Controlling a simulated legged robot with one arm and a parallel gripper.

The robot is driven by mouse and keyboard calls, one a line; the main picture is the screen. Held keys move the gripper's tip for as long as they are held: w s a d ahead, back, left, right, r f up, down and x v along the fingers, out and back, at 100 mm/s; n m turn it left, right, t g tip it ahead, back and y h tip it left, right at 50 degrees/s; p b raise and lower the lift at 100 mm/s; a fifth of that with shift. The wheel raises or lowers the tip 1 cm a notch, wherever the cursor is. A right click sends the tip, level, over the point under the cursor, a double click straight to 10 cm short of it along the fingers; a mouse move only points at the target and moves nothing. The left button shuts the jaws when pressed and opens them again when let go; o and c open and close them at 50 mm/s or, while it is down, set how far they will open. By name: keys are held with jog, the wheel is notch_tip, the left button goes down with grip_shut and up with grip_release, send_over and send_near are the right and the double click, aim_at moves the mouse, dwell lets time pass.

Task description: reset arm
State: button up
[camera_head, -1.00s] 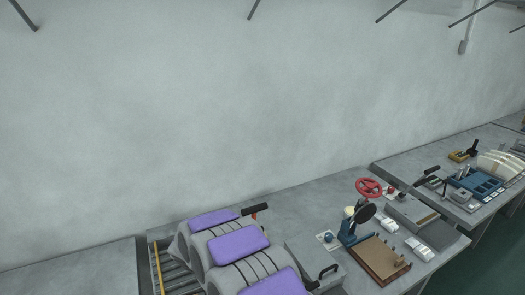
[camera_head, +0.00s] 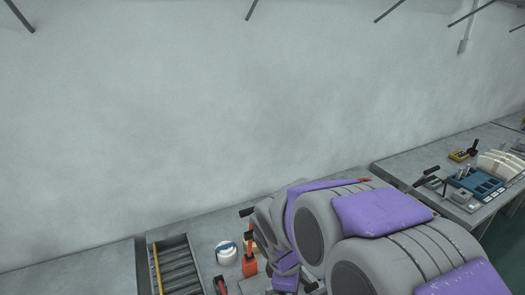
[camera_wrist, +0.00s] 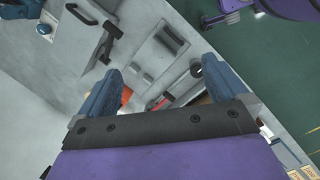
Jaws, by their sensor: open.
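My arm, grey with purple panels, fills the lower right of the head view. My gripper shows in the wrist view (camera_wrist: 160,70) as two blue fingers spread wide apart, with nothing held between them. Beyond the fingers lie the grey workbench and some red and orange items, partly covered by the gripper body. In the head view the gripper's tips cannot be made out clearly behind the arm links.
A roller rack (camera_head: 176,268), a white round container (camera_head: 226,253) and an orange tool (camera_head: 249,264) are on the bench at lower left. A blue tray (camera_head: 474,182) stands on the right bench. The wrist view shows a grey handled box (camera_wrist: 165,45) and green floor (camera_wrist: 265,75).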

jog(key=s+d+r+m+g, duration=0.1)
jog(key=s+d+m, duration=0.1)
jog(key=s+m, duration=0.3)
jog(key=s+d+r+m+y, duration=0.1)
jog(key=s+m, duration=0.4)
jog(key=s, duration=0.6)
jog(key=s+d+r+m+g+y, duration=0.1)
jog(key=s+d+r+m, duration=0.1)
jog(key=s+m, duration=0.3)
jog(key=s+d, duration=0.1)
jog(key=s, duration=0.2)
jog(key=shift+d+r+g, duration=0.3)
jog(key=shift+d+r, duration=0.1)
